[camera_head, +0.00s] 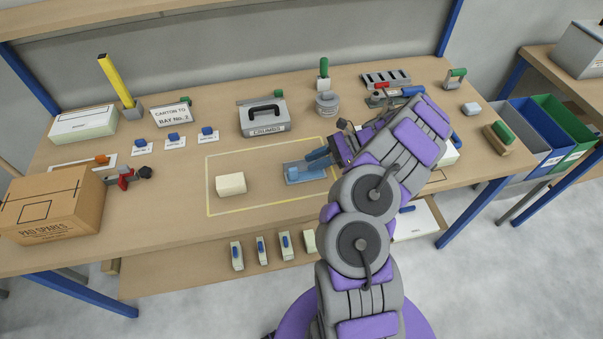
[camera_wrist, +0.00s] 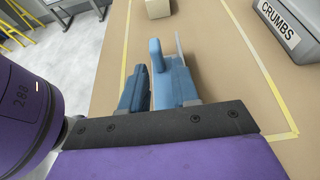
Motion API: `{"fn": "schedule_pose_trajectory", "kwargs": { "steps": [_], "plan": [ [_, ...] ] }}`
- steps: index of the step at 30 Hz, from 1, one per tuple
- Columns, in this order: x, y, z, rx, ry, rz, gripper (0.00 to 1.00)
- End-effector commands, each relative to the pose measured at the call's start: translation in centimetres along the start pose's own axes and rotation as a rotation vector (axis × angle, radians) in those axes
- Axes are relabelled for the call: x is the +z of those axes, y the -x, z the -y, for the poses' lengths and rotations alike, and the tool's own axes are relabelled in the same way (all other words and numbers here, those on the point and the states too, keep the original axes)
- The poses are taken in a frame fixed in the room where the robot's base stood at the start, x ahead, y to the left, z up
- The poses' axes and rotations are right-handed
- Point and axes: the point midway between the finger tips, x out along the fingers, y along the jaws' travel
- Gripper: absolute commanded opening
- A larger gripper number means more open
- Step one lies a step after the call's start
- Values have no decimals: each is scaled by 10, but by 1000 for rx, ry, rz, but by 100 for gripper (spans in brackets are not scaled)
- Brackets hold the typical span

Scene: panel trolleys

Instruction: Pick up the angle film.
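The thing I take to be the angle film is a light blue angled piece (camera_head: 306,174) with a flat base, on the bench inside the yellow-outlined area. In the wrist view the light blue piece (camera_wrist: 158,58) shows a rounded upright part and a thin raised plate. My gripper (camera_head: 318,156) is low over it, with dark blue fingers. In the wrist view my gripper (camera_wrist: 155,85) has its fingers apart, one left of the piece and the other overlapping its right part. A narrow gap shows beside the left finger; contact on the right is hidden.
A cream block (camera_head: 231,184) lies left in the outlined area. A grey CRUMBS box (camera_head: 265,117) stands behind it. A cardboard box (camera_head: 50,203) is at the left. Several signs and tools line the back. Bench space between the block and the blue piece is clear.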

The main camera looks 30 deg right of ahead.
Motion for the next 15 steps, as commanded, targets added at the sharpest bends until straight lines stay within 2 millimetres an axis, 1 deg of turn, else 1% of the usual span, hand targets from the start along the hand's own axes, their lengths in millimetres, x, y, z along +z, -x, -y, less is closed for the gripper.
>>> {"fn": "schedule_pose_trajectory", "kwargs": {
  "steps": [6,9,12,15],
  "plan": [
    [1,-33,-3,6,3,-3,30],
    [0,-45,-2,6,2,1,30],
    [-2,-48,-1,5,0,3,30],
    [-2,-47,0,3,-1,4,30]
  ]
}}
